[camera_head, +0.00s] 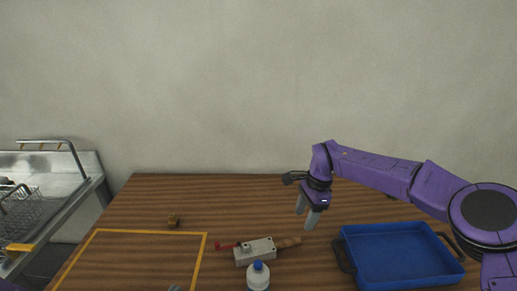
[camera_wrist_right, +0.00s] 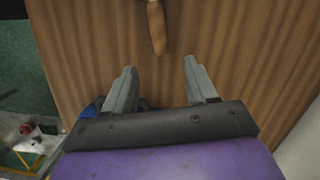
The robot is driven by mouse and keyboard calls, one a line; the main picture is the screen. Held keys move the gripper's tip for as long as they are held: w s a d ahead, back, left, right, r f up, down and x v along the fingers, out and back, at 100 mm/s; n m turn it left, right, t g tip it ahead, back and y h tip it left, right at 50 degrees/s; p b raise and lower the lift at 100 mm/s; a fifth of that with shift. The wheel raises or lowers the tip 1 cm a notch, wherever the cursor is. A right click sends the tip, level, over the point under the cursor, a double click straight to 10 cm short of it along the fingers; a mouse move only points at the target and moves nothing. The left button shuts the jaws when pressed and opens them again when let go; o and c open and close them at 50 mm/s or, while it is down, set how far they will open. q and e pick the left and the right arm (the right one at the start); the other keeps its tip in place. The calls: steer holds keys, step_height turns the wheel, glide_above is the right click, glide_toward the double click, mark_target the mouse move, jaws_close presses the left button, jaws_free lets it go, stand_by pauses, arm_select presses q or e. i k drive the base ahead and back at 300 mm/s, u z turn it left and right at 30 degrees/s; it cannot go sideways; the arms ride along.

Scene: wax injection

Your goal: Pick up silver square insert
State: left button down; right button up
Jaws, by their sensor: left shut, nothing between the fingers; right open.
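I cannot tell whether this block is the silver square insert, and no other clear silver square shows. My right gripper (camera_head: 305,217) is open and empty above the table, right of and behind the block. In the right wrist view the spread fingers (camera_wrist_right: 160,72) have bare wood between them. A wooden handle (camera_wrist_right: 157,28) lies just beyond the fingertips. Only a grey tip of my left gripper (camera_head: 175,288) shows at the bottom edge; it is shut and empty.
A blue tray (camera_head: 345,266) with dark handles stands at the right. A white bottle (camera_head: 258,277) with a blue cap stands in front of the block. A small brown cube (camera_head: 173,221) sits behind the yellow-outlined area (camera_head: 204,246). A metal sink (camera_head: 80,164) is at the left.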

mark_target(246, 250)
steer(key=k, duration=1)
